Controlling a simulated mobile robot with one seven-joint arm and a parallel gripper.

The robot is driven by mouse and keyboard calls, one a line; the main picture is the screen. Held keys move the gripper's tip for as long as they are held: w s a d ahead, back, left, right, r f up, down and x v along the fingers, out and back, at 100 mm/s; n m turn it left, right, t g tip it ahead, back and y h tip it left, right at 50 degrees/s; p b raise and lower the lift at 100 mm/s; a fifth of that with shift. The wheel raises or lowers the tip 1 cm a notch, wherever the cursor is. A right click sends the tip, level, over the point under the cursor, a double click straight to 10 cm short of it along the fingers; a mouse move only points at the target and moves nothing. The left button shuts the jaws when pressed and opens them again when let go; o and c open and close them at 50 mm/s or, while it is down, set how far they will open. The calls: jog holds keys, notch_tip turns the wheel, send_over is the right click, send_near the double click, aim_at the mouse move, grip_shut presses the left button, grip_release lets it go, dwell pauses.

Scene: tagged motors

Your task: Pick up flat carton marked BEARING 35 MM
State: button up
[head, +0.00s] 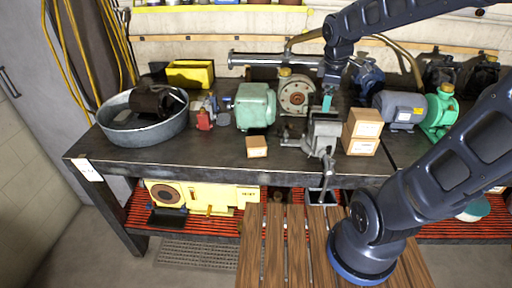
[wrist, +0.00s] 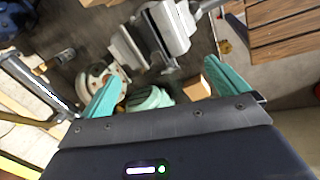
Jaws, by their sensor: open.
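Small tan cartons stand on the dark workbench (head: 215,150). One small carton (head: 257,146) sits alone near the front edge, left of the vise. Two more are stacked right of the vise, an upper carton (head: 365,122) and a lower, flatter carton (head: 359,144). Their labels are too small to read, so I cannot tell which is marked BEARING 35 MM. My gripper (head: 327,103) is above the bench by the vise, apart from the cartons. In the wrist view its teal fingers (wrist: 167,88) are spread and empty, with a carton (wrist: 197,88) seen beyond, near the right finger.
A grey vise (head: 324,135) stands between the cartons. Behind are a green motor (head: 255,106), a round pump (head: 296,95) and a grey-and-green motor pump (head: 405,110). A metal tub (head: 140,125) is at left. Bare bench lies left of the lone carton.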

jog(key=w+a+f+n+g, duration=0.1)
jog(key=w+a+f+n, duration=0.15)
jog(key=a+n, duration=0.35)
jog(key=w+a+f+n, duration=0.1)
jog(key=a+f+n, duration=0.3)
jog(key=a+n, duration=0.15)
jog(key=n, duration=1.1)
send_near(255, 142)
jog(key=shift+g+h, duration=0.3)
jog(key=shift+h, duration=0.1)
jog(key=shift+w+d+f, duration=0.1)
jog(key=shift+w+f, duration=0.25)
jog(key=shift+f, duration=1.4)
jog(key=shift+w+d+f, duration=0.15)
jog(key=shift+w+f, duration=0.2)
jog(key=shift+f, duration=1.4)
jog(key=shift+w+d+f, duration=0.1)
jog(key=shift+w+f, duration=0.25)
jog(key=shift+f, duration=1.4)
jog(key=c, duration=1.2)
